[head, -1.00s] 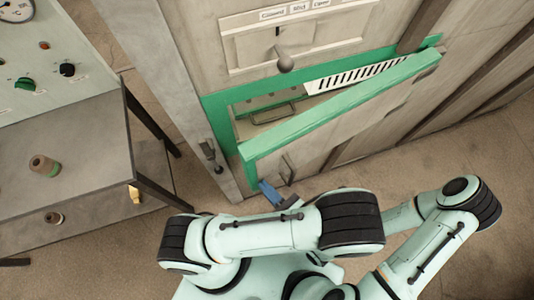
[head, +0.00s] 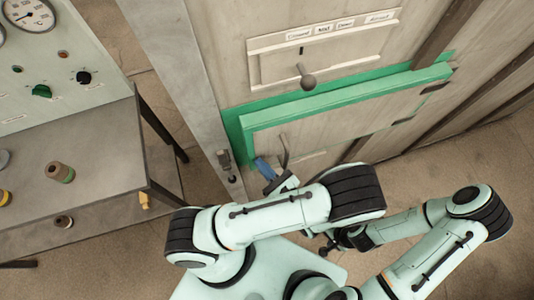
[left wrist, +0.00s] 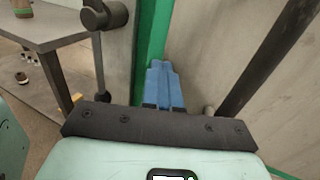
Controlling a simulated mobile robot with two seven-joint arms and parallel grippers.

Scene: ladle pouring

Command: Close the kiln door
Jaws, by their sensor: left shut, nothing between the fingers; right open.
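The kiln door (head: 350,122) is a grey panel with a green top edge, and it stands slightly ajar in its green frame (head: 232,122). Its bar handle (head: 284,150) is near the left end. My left gripper (head: 262,167), with blue fingers, is shut and empty at the door's lower left, beside the handle. In the left wrist view the blue fingers (left wrist: 163,82) are close to the door face (left wrist: 215,50) and the green strip; contact cannot be told. My right gripper (head: 328,246) is open, low in front of the door and partly hidden by my arm.
A latch lever (head: 225,160) is on the post left of the door. A knob (head: 307,82) and a label strip are above it. A grey table (head: 100,180) with small spools stands at the left, below a gauge panel (head: 60,70). Floor shows at the right.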

